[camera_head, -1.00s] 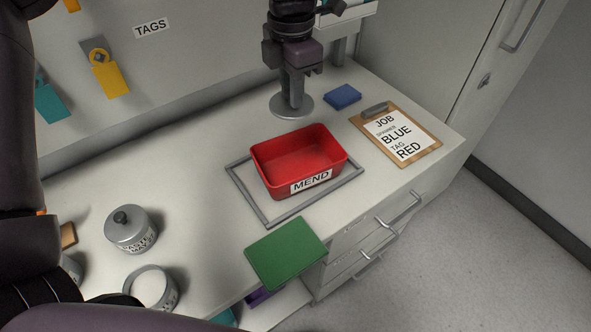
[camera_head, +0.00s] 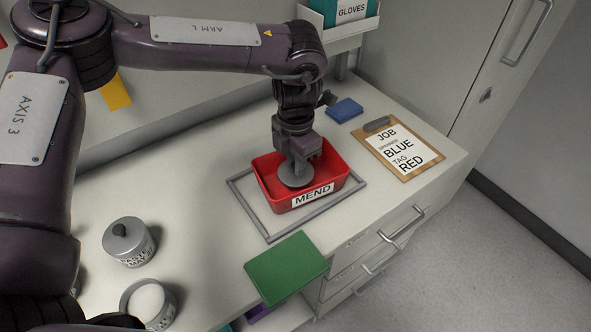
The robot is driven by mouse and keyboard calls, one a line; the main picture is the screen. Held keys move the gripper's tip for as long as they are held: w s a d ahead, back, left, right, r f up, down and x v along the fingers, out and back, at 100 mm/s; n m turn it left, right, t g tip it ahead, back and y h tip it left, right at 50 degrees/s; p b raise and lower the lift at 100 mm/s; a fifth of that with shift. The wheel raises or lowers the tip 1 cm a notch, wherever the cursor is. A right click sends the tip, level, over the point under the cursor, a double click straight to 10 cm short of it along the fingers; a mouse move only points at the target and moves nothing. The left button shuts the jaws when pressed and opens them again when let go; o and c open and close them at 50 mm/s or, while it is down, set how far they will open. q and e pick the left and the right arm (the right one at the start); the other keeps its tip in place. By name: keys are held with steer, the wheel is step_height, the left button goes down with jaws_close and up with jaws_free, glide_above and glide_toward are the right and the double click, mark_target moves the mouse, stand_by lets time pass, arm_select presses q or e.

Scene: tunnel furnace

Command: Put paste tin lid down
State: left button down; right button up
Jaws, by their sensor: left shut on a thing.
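My left gripper (camera_head: 299,160) is shut on a round grey lid (camera_head: 294,180), holding it by its middle. The lid is flat side down, over or inside the red bin (camera_head: 268,189) marked MEND; I cannot tell whether it touches the bin's floor. An open grey tin (camera_head: 160,313) with pale contents stands at the lower left. Behind it stands a second grey tin (camera_head: 137,254), with a dark-knobbed lid on and a label partly reading PASTE. My right gripper is not in view.
The bin stands inside a grey frame (camera_head: 246,208) on the counter. The counter between tins and frame is clear.

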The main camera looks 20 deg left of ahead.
arm_select(q)
step_height(320, 180, down, 3)
steer(key=shift+r, duration=0.15)
steer(key=shift+f, duration=0.35)
steer(key=shift+f, duration=0.15)
steer(key=c, duration=1.3)
jaws_free()
step_height(320, 180, up, 12)
steer(key=shift+r+b, duration=0.2)
steer(key=shift+b, duration=0.4)
